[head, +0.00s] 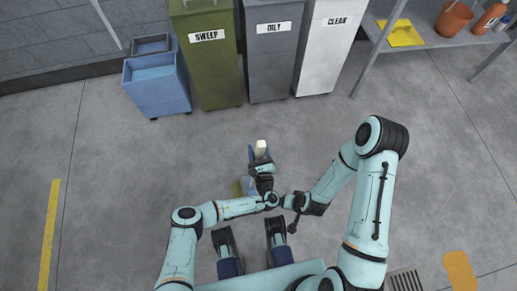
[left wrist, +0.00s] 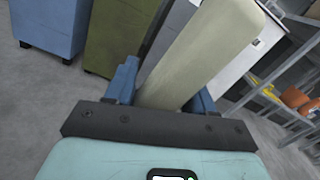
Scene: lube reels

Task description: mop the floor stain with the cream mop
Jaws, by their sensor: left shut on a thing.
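The cream mop shows as a pale, thick bar (left wrist: 205,50) in the left wrist view, and as a small cream end (head: 261,147) in the head view. My left gripper (head: 260,154) is shut on it, with a blue finger on each side; it also shows in the left wrist view (left wrist: 160,88). The bar tilts up and to the right in the wrist view. A small olive and blue patch (head: 240,187) shows behind the left wrist; I cannot tell what it is. My right arm's end (head: 296,208) is beside the left wrist, its fingers unclear. I cannot make out a floor stain.
A blue mop bucket (head: 155,88) stands at the back left, beside the green SWEEP bin (head: 211,70), grey OILY bin (head: 271,65) and white CLEAN bin (head: 325,60). A metal shelf (head: 440,43) stands at the right. The floor between is clear.

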